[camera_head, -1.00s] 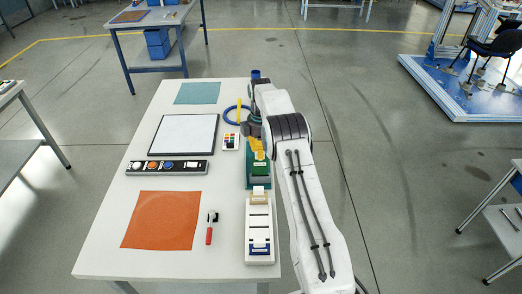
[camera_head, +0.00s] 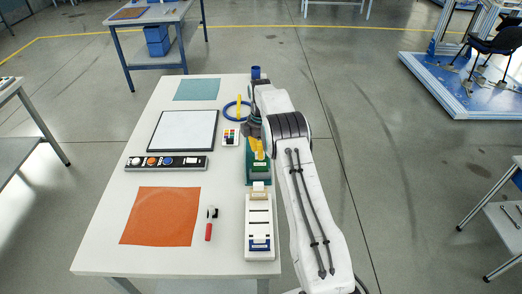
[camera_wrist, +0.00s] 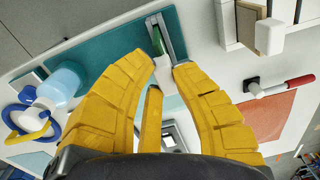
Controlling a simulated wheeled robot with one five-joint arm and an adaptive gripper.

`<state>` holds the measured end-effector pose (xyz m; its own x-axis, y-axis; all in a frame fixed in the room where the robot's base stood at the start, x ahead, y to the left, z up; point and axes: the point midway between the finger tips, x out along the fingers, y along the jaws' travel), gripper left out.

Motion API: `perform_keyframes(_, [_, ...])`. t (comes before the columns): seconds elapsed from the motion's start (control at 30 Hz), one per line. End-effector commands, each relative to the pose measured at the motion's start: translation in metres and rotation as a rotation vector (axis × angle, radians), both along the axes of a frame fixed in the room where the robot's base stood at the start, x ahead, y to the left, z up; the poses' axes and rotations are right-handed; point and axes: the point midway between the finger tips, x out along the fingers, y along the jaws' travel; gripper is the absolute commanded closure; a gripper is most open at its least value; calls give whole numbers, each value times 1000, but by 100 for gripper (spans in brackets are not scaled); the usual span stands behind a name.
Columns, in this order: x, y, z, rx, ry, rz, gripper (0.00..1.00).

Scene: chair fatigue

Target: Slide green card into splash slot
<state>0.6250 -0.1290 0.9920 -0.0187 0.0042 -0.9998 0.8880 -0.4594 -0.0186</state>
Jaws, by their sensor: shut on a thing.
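The yellow fingers of my gripper (camera_head: 258,153) are closed over the dark green fixture (camera_head: 252,179) at the table's right side. In the wrist view my gripper (camera_wrist: 168,66) is shut on the green card (camera_wrist: 157,42), whose white part (camera_wrist: 163,68) sits between the fingertips. The card lies along the grey slot rails (camera_wrist: 173,35) on the teal-green fixture (camera_wrist: 115,48). How deep it sits in the slot is hard to tell, as the fingers hide part of it.
A white card rack (camera_head: 259,227) with a blue card (camera_head: 260,244) stands just nearer than the fixture. A red-handled tool (camera_head: 209,232), orange mat (camera_head: 160,216), button panel (camera_head: 166,163) and white board (camera_head: 184,131) lie left. A blue ring (camera_head: 229,112) lies beyond.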

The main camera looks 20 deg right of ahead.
Motion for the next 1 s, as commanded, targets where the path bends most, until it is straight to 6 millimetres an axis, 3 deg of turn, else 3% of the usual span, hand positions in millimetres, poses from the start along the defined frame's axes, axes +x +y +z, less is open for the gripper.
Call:
perform_keyframes(0.47, [0, 0, -11, 0, 0, 0, 100])
perform_keyframes(0.5, [0, 0, -10, 0, -1, 0, 73])
perform_keyframes(0.7, [0, 0, -10, 0, -1, 0, 56])
perform_keyframes(1.0, [0, 0, -9, 0, -1, 0, 53])
